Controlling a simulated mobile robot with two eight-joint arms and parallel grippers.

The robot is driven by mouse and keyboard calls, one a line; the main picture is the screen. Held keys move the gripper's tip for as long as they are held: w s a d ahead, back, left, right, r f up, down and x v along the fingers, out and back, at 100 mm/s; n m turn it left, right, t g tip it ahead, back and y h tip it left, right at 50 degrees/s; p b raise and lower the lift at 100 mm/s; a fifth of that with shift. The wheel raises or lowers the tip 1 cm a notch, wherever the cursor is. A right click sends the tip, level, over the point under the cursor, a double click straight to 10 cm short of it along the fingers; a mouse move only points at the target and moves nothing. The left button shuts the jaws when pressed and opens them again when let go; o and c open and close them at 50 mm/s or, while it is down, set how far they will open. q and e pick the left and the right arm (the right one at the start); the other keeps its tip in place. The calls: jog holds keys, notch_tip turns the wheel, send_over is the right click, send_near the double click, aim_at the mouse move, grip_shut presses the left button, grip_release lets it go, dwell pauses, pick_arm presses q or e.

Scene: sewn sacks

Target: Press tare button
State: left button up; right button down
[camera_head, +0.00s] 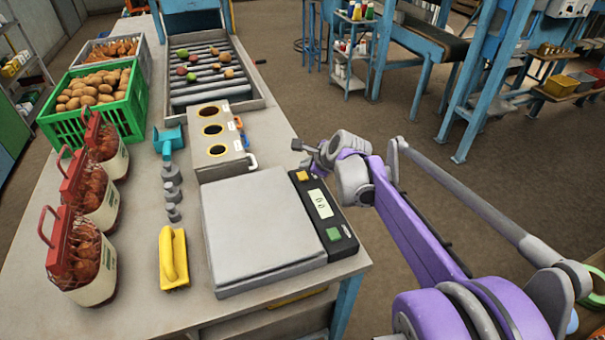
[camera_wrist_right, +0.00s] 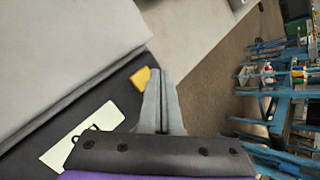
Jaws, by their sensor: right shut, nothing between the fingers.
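A scale with a grey square plate (camera_head: 258,225) stands on the bench. Its black panel (camera_head: 351,240) on the right side carries a pale display (camera_head: 320,203), a yellow button (camera_head: 301,176) at the far end and a green button (camera_head: 333,234) at the near end. No label tells which is tare. My right gripper (camera_head: 302,154) is shut and empty, just beyond the yellow button. In the right wrist view its closed fingers (camera_wrist_right: 160,76) appear beside the yellow button (camera_wrist_right: 141,76); contact cannot be told. The display (camera_wrist_right: 82,135) also shows there. My left gripper is not in view.
A yellow-handled brush (camera_head: 173,258) and grey weights (camera_head: 172,190) lie left of the scale. Behind it is a block with three holes (camera_head: 214,135). Red-handled sacks (camera_head: 85,255), a green potato crate (camera_head: 130,112) and a roller tray (camera_head: 215,85) fill the bench's left and back.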

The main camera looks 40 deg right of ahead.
aim_at(306, 177)
notch_tip(306, 177, up, 4)
jog(key=shift+r+p, duration=0.2)
jog(key=shift+p, duration=1)
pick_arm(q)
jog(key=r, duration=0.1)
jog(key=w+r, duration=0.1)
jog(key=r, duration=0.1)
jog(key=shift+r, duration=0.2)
pick_arm(e)
jog(key=shift+f, duration=0.1)
